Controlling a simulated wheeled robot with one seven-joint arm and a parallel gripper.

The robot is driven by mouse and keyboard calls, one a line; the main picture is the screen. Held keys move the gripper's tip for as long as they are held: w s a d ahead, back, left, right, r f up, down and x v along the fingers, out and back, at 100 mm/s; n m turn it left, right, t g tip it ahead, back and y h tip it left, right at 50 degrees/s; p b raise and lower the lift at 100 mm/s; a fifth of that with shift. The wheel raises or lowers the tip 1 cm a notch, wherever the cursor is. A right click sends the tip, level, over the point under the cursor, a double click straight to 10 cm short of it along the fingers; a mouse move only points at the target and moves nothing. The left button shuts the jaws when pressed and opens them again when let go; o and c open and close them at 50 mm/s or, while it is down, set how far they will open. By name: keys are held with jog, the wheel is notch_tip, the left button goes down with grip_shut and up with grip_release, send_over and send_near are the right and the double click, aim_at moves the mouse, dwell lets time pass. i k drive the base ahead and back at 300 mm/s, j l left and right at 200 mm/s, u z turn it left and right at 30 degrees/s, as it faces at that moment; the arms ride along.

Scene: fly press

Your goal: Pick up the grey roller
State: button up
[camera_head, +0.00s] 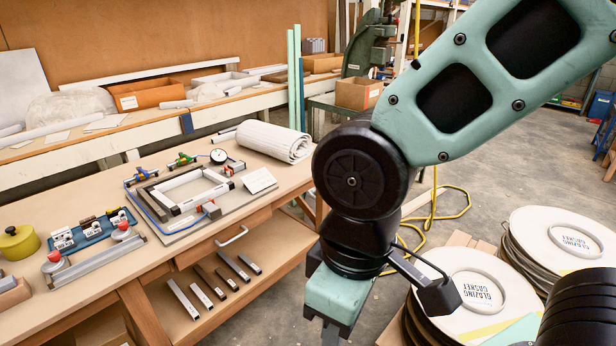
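I cannot say for certain which thing is the grey roller. A pale, ribbed roll (272,140) lies at the back right of the workbench (95,200). A pale grey bar with two red-knobbed ends (95,262) lies near the bench's front left; small details there are hard to tell. My gripper (336,328) hangs at the lower middle, right of the bench's front edge and apart from both. Its mint body shows, but its fingertips are mostly cut off by the picture's bottom edge, so I cannot see whether it is open.
A frame fixture (184,192) with clamps and a dial gauge sits mid-bench. A yellow-green round pot (18,242) stands at left. Several short bars lie on the lower shelf (262,252). Stacked discs of glazing gasket (470,290) stand right of my gripper. A yellow cable lies on the floor behind.

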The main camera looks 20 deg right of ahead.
aim_at(68, 243)
jog(key=i+j+u, duration=0.25)
jog(key=u, duration=0.15)
jog(key=i+j+u, duration=0.3)
jog(key=u, duration=0.15)
